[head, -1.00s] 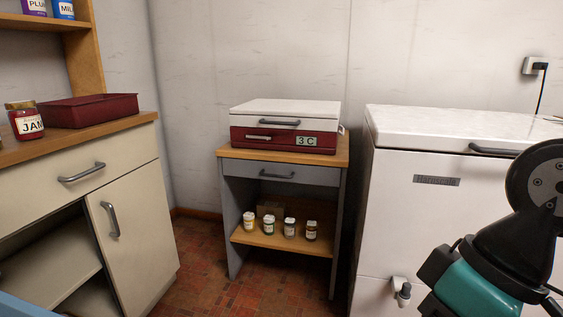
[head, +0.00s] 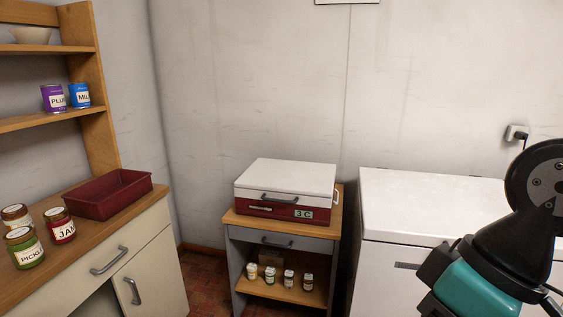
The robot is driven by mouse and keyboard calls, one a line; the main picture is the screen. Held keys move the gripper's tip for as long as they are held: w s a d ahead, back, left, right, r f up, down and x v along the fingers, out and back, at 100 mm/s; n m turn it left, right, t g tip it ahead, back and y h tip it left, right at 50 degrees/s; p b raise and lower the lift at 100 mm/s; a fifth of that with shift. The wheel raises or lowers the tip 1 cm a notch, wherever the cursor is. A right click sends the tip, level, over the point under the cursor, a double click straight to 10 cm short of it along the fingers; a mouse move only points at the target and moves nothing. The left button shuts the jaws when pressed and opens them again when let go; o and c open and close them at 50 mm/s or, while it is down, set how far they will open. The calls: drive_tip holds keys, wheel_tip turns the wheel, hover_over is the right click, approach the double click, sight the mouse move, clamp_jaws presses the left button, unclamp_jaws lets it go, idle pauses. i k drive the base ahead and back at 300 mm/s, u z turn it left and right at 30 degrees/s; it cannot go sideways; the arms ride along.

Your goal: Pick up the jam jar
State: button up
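The jam jar (head: 60,226) is a red jar with a gold lid and a white label reading "JAM". It stands upright on the wooden counter (head: 143,205) at the left of the head view. A green pickle jar (head: 25,248) stands just in front of it, to its left. Another jar with a pale label (head: 16,217) stands behind the pickle jar. My arm shows at the right edge, far from the jam jar. My gripper is outside the view.
A dark red tray (head: 108,209) sits on the counter right of the jam jar. Purple (head: 54,98) and blue (head: 79,95) cans stand on the shelf above. A small cabinet (head: 277,240) carries a red and white cooler (head: 287,186). A white chest freezer (head: 430,205) stands at right.

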sight(59, 224)
drive_tip(key=u, duration=1.75)
